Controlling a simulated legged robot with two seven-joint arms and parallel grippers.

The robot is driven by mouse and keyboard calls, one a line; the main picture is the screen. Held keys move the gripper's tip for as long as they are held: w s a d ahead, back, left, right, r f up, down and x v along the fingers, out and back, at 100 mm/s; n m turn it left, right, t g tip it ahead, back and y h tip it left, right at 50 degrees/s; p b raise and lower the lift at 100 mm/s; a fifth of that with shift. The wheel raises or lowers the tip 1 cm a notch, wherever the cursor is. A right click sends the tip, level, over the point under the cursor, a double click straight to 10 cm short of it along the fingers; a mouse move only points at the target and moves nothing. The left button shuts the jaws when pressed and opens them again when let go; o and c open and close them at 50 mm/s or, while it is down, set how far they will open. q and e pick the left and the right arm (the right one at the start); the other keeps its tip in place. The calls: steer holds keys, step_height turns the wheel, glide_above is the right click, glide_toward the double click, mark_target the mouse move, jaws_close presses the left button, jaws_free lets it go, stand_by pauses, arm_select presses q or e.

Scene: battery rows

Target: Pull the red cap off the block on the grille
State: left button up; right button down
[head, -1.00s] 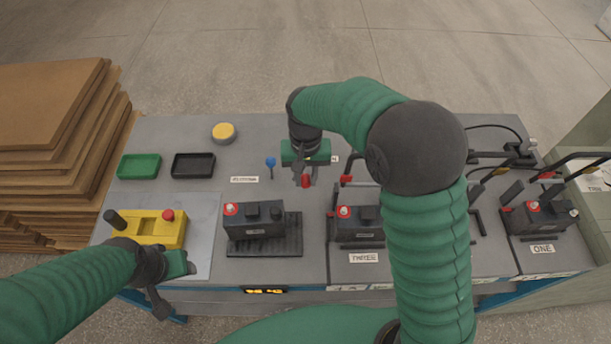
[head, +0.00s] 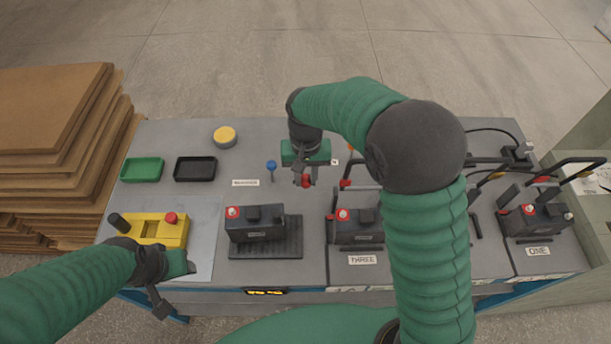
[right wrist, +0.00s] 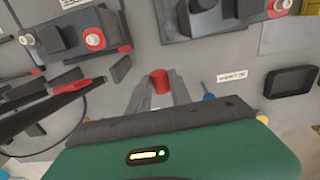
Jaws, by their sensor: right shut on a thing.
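The black block (head: 256,232) stands on the ribbed black grille (head: 264,251) in the middle of the table. A pale post on a red patch shows at its left top corner, with no cap over it. My right gripper (head: 305,181) is beyond the block, shut on the red cap (right wrist: 160,81). The cap sits between the fingertips (right wrist: 162,88) in the right wrist view and is apart from the block. My left gripper (head: 168,287) is low at the left, near the yellow box; its jaws are unclear.
Green tray (head: 141,180) and black tray (head: 195,180) lie at the back left, with a yellow round thing (head: 225,134) behind. The yellow box (head: 162,243) stands front left. Block THREE (head: 357,235) and block ONE (head: 536,222) stand to the right, among cables and handles.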

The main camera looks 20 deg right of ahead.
mark_target(306, 179)
steer(key=shift+r+p, duration=1.75)
steer(key=shift+r, duration=0.3)
